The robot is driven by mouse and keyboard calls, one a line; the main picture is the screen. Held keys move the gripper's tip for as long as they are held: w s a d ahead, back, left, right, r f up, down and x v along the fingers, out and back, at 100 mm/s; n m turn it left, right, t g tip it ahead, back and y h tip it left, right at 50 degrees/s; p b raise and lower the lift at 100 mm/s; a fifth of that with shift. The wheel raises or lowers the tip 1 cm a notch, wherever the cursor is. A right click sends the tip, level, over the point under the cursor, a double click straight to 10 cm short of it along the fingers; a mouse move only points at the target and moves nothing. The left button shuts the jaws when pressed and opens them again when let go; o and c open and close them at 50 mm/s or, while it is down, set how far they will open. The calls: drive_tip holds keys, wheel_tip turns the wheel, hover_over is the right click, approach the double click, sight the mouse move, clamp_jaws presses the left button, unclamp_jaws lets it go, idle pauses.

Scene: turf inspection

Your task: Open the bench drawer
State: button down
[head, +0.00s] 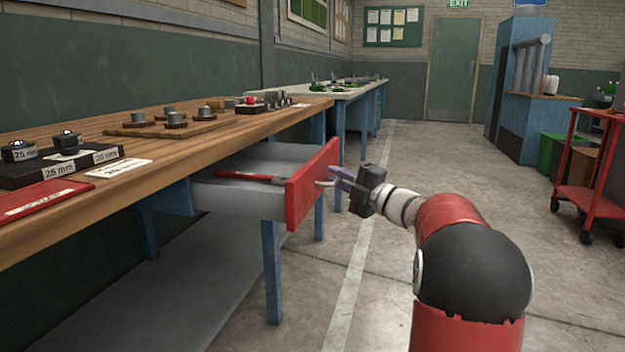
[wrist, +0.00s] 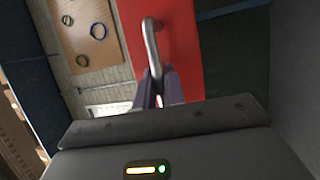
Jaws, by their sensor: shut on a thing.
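The bench drawer (head: 240,195) is pulled out from under the wooden bench top, with its grey inside showing. Its red front (head: 308,185) faces the aisle and also fills the upper middle of the wrist view (wrist: 185,45). A metal bar handle (wrist: 152,45) stands out from the red front. My gripper (head: 338,180) is at the handle, its fingers closed around the bar; the fingers also show in the wrist view (wrist: 158,92). A red-handled tool (head: 243,176) lies inside the drawer.
The bench top (head: 215,140) carries weights on a wooden board (head: 165,128), a black block marked 25 mm (head: 60,165) and a red booklet (head: 40,198). A blue bench leg (head: 272,270) stands below the drawer. A red cart (head: 590,195) is at the right. The floor between is clear.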

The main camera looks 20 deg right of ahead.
drive_tip(key=shift+s+d, duration=0.55)
drive_tip(key=shift+d, duration=0.2)
drive_tip(key=shift+s+d, duration=0.5)
drive_tip(key=shift+d, duration=0.2)
drive_tip(key=c, duration=1.5)
unclamp_jaws()
drive_tip(key=v, duration=0.7)
drive_tip(key=shift+s+d, duration=0.15)
drive_tip(key=shift+s, duration=0.2)
drive_tip(key=shift+f, duration=0.1)
